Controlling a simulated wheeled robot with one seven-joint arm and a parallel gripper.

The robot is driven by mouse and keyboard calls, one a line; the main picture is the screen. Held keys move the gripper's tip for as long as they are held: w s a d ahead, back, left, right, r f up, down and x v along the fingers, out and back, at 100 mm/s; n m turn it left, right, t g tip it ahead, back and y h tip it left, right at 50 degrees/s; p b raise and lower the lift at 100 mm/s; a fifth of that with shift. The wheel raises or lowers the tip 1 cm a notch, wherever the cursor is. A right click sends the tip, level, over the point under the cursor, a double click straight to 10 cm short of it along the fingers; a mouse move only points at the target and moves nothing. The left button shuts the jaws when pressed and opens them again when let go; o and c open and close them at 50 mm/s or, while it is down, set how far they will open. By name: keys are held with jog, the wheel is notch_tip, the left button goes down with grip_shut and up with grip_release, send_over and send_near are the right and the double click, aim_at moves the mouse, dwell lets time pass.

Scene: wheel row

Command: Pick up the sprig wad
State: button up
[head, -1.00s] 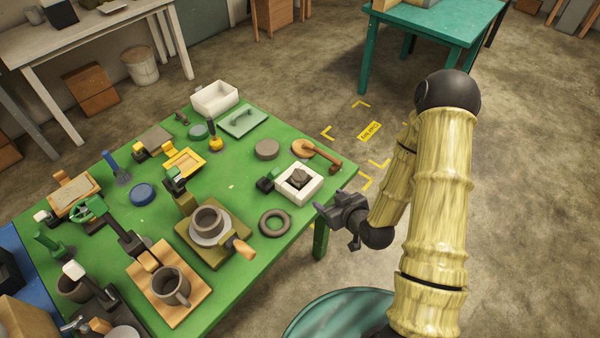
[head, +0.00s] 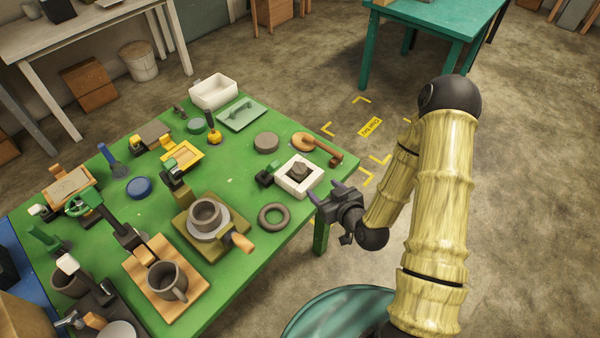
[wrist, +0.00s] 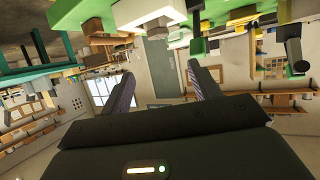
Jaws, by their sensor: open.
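The likely sprig wad is a small dark grey-brown lump (head: 299,170) sitting in the hollow of a white square block (head: 312,184) near the green table's right edge. My gripper (head: 326,192) is just right of and in front of this block, by the table edge, apart from the lump. Its two fingers are spread and empty. In the wrist view my gripper (wrist: 160,82) shows both fingers apart with only the distant room between them.
On the green table (head: 233,180), a dark ring (head: 263,217), a wheel with a bowl (head: 206,213), a round grey disc (head: 266,143) and a wooden mallet-like tool (head: 318,146) stand around the white block. Several more tools crowd the left. Floor is clear to the right.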

jog(key=b, duration=0.2)
send_near(299, 166)
jog(key=x, duration=0.3)
jog(key=shift+s+a+r+p, duration=0.1)
jog(key=shift+r+p, duration=0.05)
jog(key=shift+p, duration=0.15)
jog(key=shift+w+a, duration=0.1)
jog(key=shift+w, duration=0.1)
jog(key=shift+f+p+x, duration=0.15)
jog(key=shift+p+x, duration=0.3)
jog(key=shift+x, duration=0.85)
jog(key=shift+f+p+x, duration=0.15)
jog(key=shift+p+x, duration=0.3)
jog(key=shift+x, duration=0.85)
jog(key=c, duration=1.1)
jog(key=shift+r, duration=0.1)
